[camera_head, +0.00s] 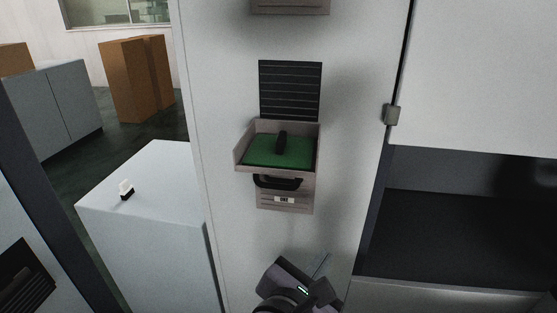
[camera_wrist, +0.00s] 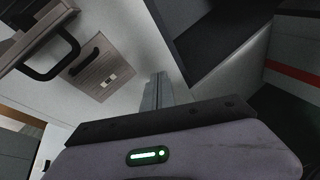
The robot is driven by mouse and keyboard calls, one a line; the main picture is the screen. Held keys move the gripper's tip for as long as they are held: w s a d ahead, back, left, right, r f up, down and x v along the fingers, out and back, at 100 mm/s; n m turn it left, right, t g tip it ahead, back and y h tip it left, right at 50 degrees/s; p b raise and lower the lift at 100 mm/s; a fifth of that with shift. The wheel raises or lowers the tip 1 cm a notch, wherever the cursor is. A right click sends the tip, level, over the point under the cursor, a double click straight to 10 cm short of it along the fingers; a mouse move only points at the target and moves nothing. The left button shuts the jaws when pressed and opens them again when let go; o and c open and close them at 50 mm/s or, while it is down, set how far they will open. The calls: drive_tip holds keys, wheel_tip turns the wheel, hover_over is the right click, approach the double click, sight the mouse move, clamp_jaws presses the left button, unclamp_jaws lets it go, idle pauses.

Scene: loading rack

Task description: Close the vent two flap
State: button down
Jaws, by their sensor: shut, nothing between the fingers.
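A vent flap (camera_head: 243,160) hangs open in the head view, sticking out from the pale cabinet front like a shallow tray with a green inner face. A short black piece lies on the green face. A black handle (camera_head: 278,183) shows under the flap. Behind and above it is a dark slatted vent opening (camera_head: 290,91). A plate below (camera_head: 284,207) carries a small label that seems to read "ONE"; no "two" label is legible. My gripper (camera_head: 321,264) is shut and empty, below and right of the flap, apart from it. The handle (camera_wrist: 48,62) is upper left in the wrist view.
Another grey-brown unit (camera_head: 290,6) is cut off at the top edge. An open dark compartment (camera_head: 455,225) lies to the right, with a latch (camera_head: 392,114) beside it. A white block (camera_head: 145,195) with a small item on top stands left. Cabinet front around the flap is clear.

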drive_tip(key=a+r+n+t+y+p, duration=0.1)
drive_tip(key=a+r+n+t+y, duration=0.3)
drive_tip(key=a+n, duration=0.5)
drive_tip(key=w+r+m+p, duration=0.2)
drive_tip(key=w+p, duration=0.1)
drive_tip(key=w, duration=0.6)
drive_tip(key=shift+a+g+y+p, duration=0.3)
drive_tip(key=shift+a+p, duration=0.05)
drive_tip(key=shift+p, duration=0.05)
drive_tip(key=shift+r, duration=0.1)
